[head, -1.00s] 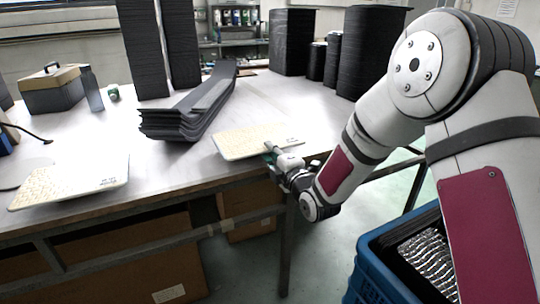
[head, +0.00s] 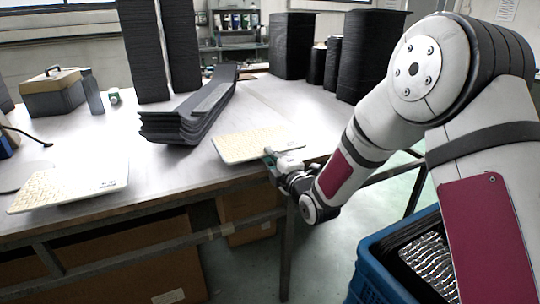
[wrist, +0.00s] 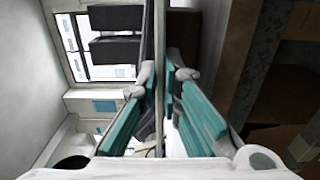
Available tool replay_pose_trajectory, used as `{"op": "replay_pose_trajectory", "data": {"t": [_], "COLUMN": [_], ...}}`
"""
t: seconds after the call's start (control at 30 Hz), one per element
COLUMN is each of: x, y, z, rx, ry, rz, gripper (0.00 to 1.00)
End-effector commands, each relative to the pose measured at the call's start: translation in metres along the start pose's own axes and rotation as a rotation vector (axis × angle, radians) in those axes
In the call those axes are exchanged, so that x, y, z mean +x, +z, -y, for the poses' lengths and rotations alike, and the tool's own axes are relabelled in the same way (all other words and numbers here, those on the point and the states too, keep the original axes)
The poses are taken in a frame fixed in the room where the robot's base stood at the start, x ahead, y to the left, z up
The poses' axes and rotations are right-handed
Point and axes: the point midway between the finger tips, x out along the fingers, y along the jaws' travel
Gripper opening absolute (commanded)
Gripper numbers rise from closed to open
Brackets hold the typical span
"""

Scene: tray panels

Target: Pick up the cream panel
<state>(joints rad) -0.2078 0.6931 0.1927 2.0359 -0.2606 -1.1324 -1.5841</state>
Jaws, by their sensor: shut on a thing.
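A cream panel (head: 248,143) is at the front right edge of the table, with its speckled face up. My gripper (head: 270,157) is shut on its near right edge. In the wrist view the panel shows edge-on as a thin upright strip (wrist: 159,45) between the teal pads of my gripper (wrist: 159,90). Whether the panel rests on the table or is slightly above it, I cannot tell. A second cream panel (head: 70,185) lies at the table's left front, apart from my gripper.
A stack of dark curved trays (head: 190,110) lies behind the held panel. Tall black stacks (head: 293,45) stand at the back. A toolbox (head: 55,92) and a bottle (head: 92,92) are at the left. A blue crate (head: 375,270) sits below right.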

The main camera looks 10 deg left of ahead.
Motion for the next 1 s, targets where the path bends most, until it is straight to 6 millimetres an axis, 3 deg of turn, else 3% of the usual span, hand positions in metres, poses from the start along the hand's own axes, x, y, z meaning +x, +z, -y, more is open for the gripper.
{"op": "replay_pose_trajectory", "data": {"t": [0.23,0.57,1.0], "x": [0.000,-0.003,-0.044], "y": [0.000,0.000,0.000], "z": [-0.026,-0.027,-0.049], "rx": [0.000,0.000,-0.001], "ry": [0.003,0.002,0.003], "rz": [0.000,0.000,0.000], "gripper": [0.00,0.00,0.00]}}
